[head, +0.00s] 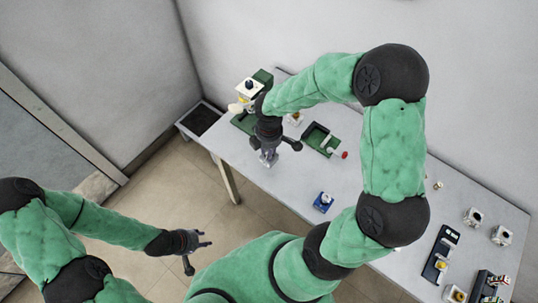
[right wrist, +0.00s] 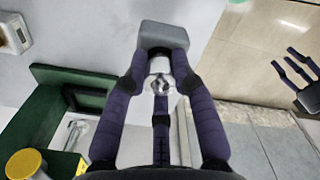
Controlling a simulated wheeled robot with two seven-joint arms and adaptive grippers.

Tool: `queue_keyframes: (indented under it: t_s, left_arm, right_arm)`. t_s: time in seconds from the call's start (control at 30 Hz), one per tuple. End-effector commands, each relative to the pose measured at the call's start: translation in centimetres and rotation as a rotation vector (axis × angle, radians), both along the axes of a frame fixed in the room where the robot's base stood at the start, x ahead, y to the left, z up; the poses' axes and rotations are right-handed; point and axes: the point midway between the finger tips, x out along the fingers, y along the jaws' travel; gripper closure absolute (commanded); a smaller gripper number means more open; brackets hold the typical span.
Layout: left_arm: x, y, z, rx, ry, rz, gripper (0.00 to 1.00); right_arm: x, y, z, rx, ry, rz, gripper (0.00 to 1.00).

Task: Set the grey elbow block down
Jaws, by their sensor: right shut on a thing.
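The grey elbow block (right wrist: 163,36) is between the fingertips of my right gripper (right wrist: 157,68) in the right wrist view. A round silvery part (right wrist: 160,84) shows between the fingers. In the head view my right gripper (head: 267,154) points down at the left part of the grey table (head: 290,185). It is shut on the block, which is small and partly hidden there; whether it touches the tabletop I cannot tell. My left gripper (head: 190,240) is empty, fingers spread, off the table above the floor. It also shows in the right wrist view (right wrist: 300,72).
A green fixture (head: 318,138) stands right of my right gripper, with a red-tipped part beside it. A blue block (head: 323,202) sits nearer the front edge. White blocks (head: 473,217) and a black tray (head: 440,252) stand at the right.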

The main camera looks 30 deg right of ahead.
Motion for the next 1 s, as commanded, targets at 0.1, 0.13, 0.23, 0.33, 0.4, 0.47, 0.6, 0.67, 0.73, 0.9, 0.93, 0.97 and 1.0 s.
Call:
queue_keyframes:
  t_s: [0.1,0.13,0.23,0.33,0.4,0.47,0.6,0.67,0.73,0.9,0.93,0.97,1.0]
  left_arm:
    - [0.0,0.0,-0.2,0.000,0.000,0.000,0.60]
    - [0.0,0.0,-0.3,0.000,0.000,0.000,0.60]
    - [0.0,0.0,-1.1,0.000,0.000,0.000,0.60]
    - [0.0,0.0,-1.6,0.000,0.000,0.000,0.60]
    - [0.0,0.0,-1.7,0.000,0.000,0.000,0.60]
    - [0.0,0.0,-1.6,0.000,0.000,0.000,0.60]
    - [0.0,0.0,-1.5,0.000,0.000,0.000,0.60]
    - [0.0,0.0,-1.6,0.000,0.000,0.000,0.60]
    - [0.0,0.0,-1.8,0.000,0.000,0.000,0.60]
    - [0.0,0.0,-1.7,0.000,0.000,0.000,0.60]
    - [0.0,0.0,-1.7,0.000,0.000,0.000,0.60]
    - [0.0,0.0,-1.7,0.000,0.000,0.000,0.60]
    - [0.0,0.0,-1.7,0.000,0.000,0.000,0.60]
  right_arm:
    - [0.4,-0.3,-0.7,0.000,0.002,-0.001,1.00]
    - [0.6,-0.4,-1.0,0.000,0.003,-0.001,1.00]
    - [0.6,-0.4,-2.6,0.001,0.003,0.000,1.00]
    - [0.6,-0.4,-3.9,0.000,0.003,0.001,1.00]
    - [0.7,-0.4,-4.1,0.000,0.001,0.000,1.00]
    - [0.7,-0.4,-4.1,0.000,0.000,0.000,1.00]
    - [0.7,-0.4,-4.0,0.000,0.000,0.000,1.00]
    - [0.7,-0.4,-4.1,0.000,0.000,0.000,1.00]
    - [0.7,-0.4,-4.3,0.000,0.001,0.000,1.00]
    - [0.6,-0.4,-4.3,0.000,0.001,0.000,0.49]
    - [0.6,-0.4,-4.3,0.000,0.001,0.000,0.49]
    - [0.6,-0.4,-4.3,0.000,0.001,0.000,0.49]
    - [0.6,-0.4,-4.3,0.000,0.001,0.000,0.49]
